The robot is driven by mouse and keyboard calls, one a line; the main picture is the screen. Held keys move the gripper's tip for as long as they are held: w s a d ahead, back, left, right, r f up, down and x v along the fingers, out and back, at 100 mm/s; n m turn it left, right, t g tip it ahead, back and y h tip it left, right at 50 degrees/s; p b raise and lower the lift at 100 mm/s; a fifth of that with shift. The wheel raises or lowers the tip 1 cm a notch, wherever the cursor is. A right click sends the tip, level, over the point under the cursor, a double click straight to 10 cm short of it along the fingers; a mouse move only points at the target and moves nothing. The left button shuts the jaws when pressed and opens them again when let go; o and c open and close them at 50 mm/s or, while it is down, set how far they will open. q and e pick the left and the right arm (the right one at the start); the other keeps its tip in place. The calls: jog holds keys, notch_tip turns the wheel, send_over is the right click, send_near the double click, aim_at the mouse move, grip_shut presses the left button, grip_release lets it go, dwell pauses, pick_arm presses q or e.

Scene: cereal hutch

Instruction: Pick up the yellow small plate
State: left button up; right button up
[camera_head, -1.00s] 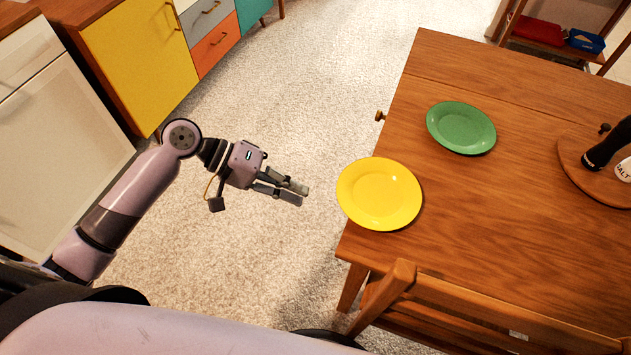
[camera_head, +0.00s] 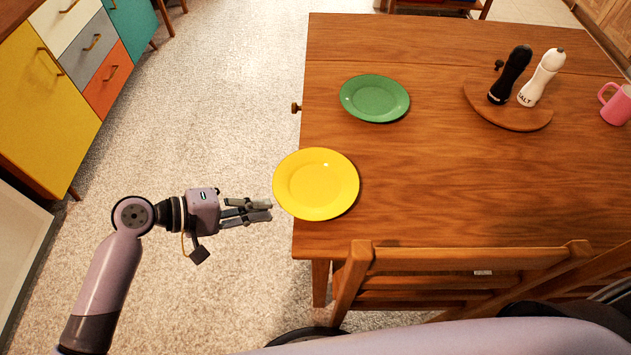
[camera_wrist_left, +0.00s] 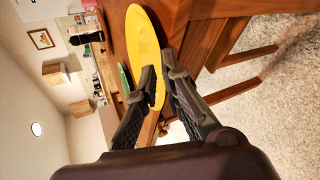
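The yellow small plate (camera_head: 316,184) lies at the near left corner of the wooden table (camera_head: 440,190), its left rim reaching past the table edge. My left gripper (camera_head: 264,210) is just left of that rim, with its fingers pointing right toward it. The fingers are parted and hold nothing. In the left wrist view the plate (camera_wrist_left: 143,50) is seen nearly edge-on ahead of the fingertips (camera_wrist_left: 161,78), with part of its yellow edge showing between them. I cannot tell whether they touch. My right gripper is not in view.
A green plate (camera_head: 375,98) lies farther back on the table. A wooden board (camera_head: 530,118) bears a black mill (camera_head: 511,75) and a white salt mill (camera_head: 542,78). A pink mug (camera_head: 617,104) stands at right. A wooden chair (camera_head: 460,258) is at the near edge. Carpet is clear at left.

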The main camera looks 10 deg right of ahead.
aim_at(285, 205)
pick_arm(q)
jog(key=shift+d+f, duration=0.1)
jog(key=shift+d, duration=0.2)
jog(key=x, duration=0.4)
jog(key=shift+w+d+f, duration=0.1)
jog(key=shift+w+d, duration=0.1)
jog(key=shift+d+f, duration=0.1)
jog(key=shift+d, duration=0.05)
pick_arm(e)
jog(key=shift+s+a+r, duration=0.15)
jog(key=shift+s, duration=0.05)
pick_arm(q)
grip_shut()
